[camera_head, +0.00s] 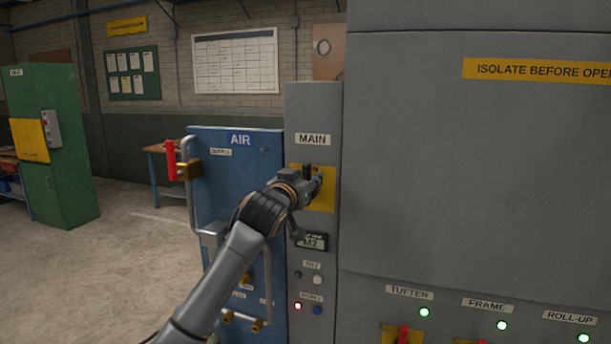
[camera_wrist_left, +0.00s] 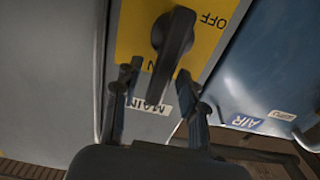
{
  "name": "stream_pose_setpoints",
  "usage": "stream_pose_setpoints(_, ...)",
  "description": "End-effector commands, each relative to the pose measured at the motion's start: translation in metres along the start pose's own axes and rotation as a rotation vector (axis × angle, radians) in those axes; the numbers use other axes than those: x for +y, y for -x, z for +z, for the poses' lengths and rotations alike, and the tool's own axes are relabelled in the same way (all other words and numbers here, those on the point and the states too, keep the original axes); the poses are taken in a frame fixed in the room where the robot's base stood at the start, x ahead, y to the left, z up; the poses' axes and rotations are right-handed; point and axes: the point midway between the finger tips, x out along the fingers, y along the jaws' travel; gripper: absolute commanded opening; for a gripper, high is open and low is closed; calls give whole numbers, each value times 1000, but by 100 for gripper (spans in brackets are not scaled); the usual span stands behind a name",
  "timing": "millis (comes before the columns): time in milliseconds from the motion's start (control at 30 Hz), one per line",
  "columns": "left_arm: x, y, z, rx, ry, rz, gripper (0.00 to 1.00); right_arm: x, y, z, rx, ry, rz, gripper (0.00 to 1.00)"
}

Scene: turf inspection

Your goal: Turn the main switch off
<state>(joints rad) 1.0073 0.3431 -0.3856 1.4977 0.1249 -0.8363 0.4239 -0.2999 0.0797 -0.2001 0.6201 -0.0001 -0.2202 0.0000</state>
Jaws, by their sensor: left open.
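The main switch is a black rotary handle (camera_wrist_left: 173,42) on a yellow plate (camera_wrist_left: 208,45). The plate also shows in the head view (camera_head: 325,201), under the MAIN label (camera_head: 313,139) on a narrow grey panel. In the left wrist view, turned over, OFF is printed beside the handle, and the handle's long end lies near a partly covered letter N. My right gripper is not in view.
A blue AIR cabinet (camera_head: 234,155) with a red-handled valve (camera_head: 171,160) and pipes stands left of the panel. A small display (camera_head: 313,241) and buttons sit below the switch. A large grey cabinet (camera_head: 470,180) fills the right. Floor at the left is clear.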

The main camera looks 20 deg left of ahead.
Motion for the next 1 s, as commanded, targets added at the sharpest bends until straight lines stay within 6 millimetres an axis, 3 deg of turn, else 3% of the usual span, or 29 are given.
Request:
stream_pose_setpoints(200, 0, 0, 0, 0, 0, 0, 39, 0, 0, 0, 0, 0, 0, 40)
stream_pose_setpoints(400, 0, 0, 0, -1, 0, 0, 0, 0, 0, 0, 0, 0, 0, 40)
stream_pose_setpoints(1000, -4, 0, 2, -3, 93, 0, 0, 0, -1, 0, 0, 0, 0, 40)
